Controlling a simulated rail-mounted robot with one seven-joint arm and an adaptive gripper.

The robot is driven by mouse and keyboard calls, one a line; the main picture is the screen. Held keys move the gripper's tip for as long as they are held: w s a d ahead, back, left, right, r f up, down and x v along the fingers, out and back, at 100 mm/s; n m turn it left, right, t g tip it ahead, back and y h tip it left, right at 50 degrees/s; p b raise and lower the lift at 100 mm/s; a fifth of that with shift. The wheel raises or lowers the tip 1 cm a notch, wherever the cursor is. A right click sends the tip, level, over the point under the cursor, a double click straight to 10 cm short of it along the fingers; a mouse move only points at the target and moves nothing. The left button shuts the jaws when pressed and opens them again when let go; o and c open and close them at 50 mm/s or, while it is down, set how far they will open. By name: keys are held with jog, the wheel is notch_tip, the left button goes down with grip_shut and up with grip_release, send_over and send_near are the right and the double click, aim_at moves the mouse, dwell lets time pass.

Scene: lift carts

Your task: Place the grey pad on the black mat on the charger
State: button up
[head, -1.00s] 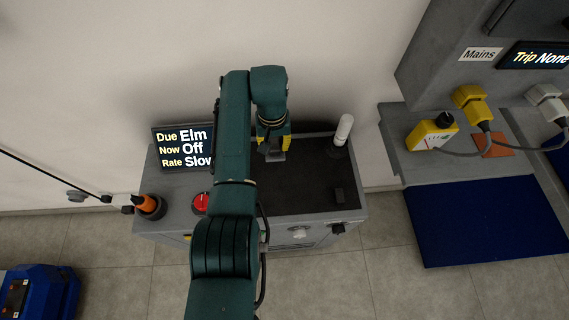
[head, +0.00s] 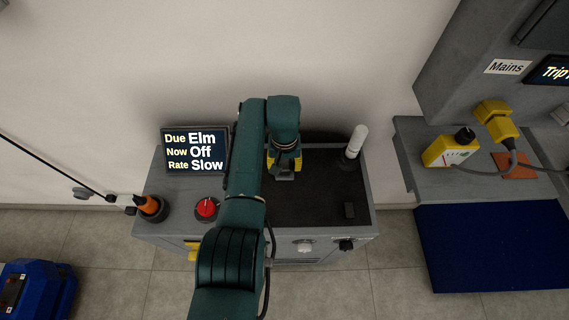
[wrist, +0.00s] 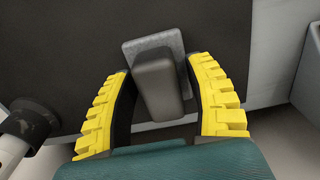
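The grey pad (wrist: 141,54) is a flat light-grey plate with a darker grey block-shaped grip (wrist: 158,88). In the head view the pad (head: 284,174) shows just below my gripper (head: 284,162), over the black mat (head: 315,193) on top of the grey charger (head: 372,190). I cannot tell whether the plate touches the mat. My arm hides the mat's left part in the head view.
A display (head: 195,150), a red button (head: 206,207) and an orange-topped plug (head: 148,204) are on the left. Mat around the pad is clear.

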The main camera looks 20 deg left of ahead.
aim_at(286, 161)
notch_tip(286, 161, up, 12)
jog(key=p, duration=0.4)
jog(key=shift+r, duration=0.15)
jog(key=w+d+r+m+t+y, duration=0.1)
jog(key=w+d+r+t, duration=0.3)
jog(key=d+r+t, duration=0.3)
jog(key=w+d+r+m+t+y, duration=0.1)
jog(key=w+d+r+m+t, duration=0.2)
jog(key=r, duration=0.6)
jog(key=s+d+r+t, duration=0.4)
jog(key=s+r, duration=0.2)
jog(key=r, duration=0.1)
jog(key=s+d+r+t+h, duration=0.1)
jog(key=s+d+r+t, duration=0.3)
jog(key=s+r, duration=0.3)
jog(key=s+d+r+m+t+h, duration=0.1)
jog(key=s+d+r+t, duration=0.3)
jog(key=s+r, duration=0.2)
jog(key=shift+s+d+r, duration=0.35)
jog(key=shift+r, duration=0.4)
